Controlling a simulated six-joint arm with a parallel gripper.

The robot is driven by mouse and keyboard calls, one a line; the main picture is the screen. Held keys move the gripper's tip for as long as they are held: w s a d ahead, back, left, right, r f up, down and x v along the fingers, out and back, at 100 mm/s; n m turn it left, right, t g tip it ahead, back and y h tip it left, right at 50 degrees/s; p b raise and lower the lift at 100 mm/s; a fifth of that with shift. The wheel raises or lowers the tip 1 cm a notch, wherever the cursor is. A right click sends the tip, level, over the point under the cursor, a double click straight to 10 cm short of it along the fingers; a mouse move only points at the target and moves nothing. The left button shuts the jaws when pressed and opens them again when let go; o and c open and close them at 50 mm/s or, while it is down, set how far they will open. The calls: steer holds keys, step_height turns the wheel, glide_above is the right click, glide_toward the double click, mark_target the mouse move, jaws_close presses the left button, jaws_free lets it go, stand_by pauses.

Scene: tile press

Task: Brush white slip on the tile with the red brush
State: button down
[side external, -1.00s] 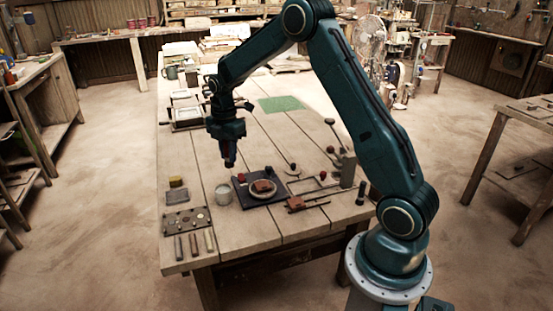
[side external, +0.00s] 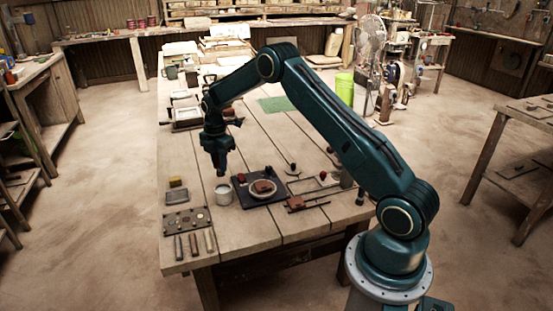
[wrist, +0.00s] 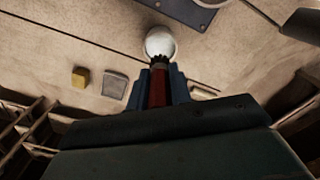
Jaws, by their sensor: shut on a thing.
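My gripper (side external: 220,174) is shut on the red brush (wrist: 158,88), whose handle sits between the blue fingers in the wrist view. The dark bristles point at the pale round cup of white slip (wrist: 160,41) and overlap its near edge. I cannot tell whether they touch the slip. In the side view the gripper is just above the cup (side external: 223,196). The reddish-brown tile (side external: 263,187) lies on a pale round disc on a dark board, right of the cup. The brush is hard to make out in the side view.
A yellow block (side external: 176,182) and a small grey tray (side external: 176,197) lie left of the cup. A dark plate with round spots (side external: 186,220) and several short-handled tools are near the front edge. A press frame (side external: 320,185) stands right of the tile.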

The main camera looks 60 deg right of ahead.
steer(key=shift+f, duration=0.15)
steer(key=shift+f, duration=2.85)
steer(key=shift+f, duration=0.7)
stand_by(0.8)
steer(key=shift+r, duration=3.65)
steer(key=shift+a, duration=0.1)
steer(key=shift+s+a+m, duration=0.2)
steer(key=shift+a+m, duration=0.3)
steer(key=shift+a, duration=0.25)
steer(key=s+a+r+m, duration=0.1)
steer(key=s+a+m, duration=1.3)
steer(key=a, duration=0.4)
steer(key=shift+a+r+m, duration=0.25)
steer(key=shift+r+m, duration=0.15)
steer(key=shift+m, duration=0.2)
